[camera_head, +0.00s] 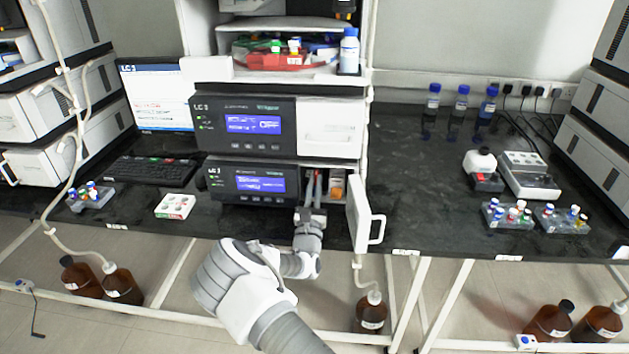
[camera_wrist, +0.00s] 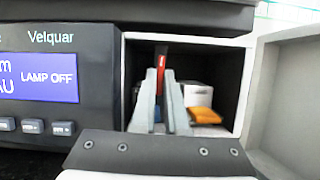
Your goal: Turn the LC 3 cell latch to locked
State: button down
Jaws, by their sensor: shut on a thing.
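The lower unit (camera_head: 252,184) of the LC 3 stack has its small compartment open at the right. The compartment door (camera_head: 357,213) is swung open, and its inner face (camera_wrist: 293,95) shows at the right of the wrist view. My gripper (camera_head: 314,184) reaches into this compartment from the front. In the wrist view its two pale fingers (camera_wrist: 164,98) are closed around a dark upright lever with a red strip, which looks like the cell latch (camera_wrist: 162,62). The fingers hide the lever's lower part. I cannot read any locked mark.
Behind the fingers are a white block (camera_wrist: 198,95) and an orange piece (camera_wrist: 204,116). The door handle (camera_head: 377,229) sticks out toward the front. A keyboard (camera_head: 152,169) and a white tray (camera_head: 175,206) lie left of the stack.

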jog(key=shift+n, duration=0.5)
jog(key=c, duration=0.9)
grip_release()
jog(key=shift+c, duration=0.2)
jog(key=d+p+v, duration=0.1)
jog(key=v, duration=1.6)
jog(key=shift+s+a+p, duration=0.2)
jog(key=shift+a+p, duration=0.1)
jog(key=shift+p, duration=0.1)
jog(key=shift+f, duration=0.15)
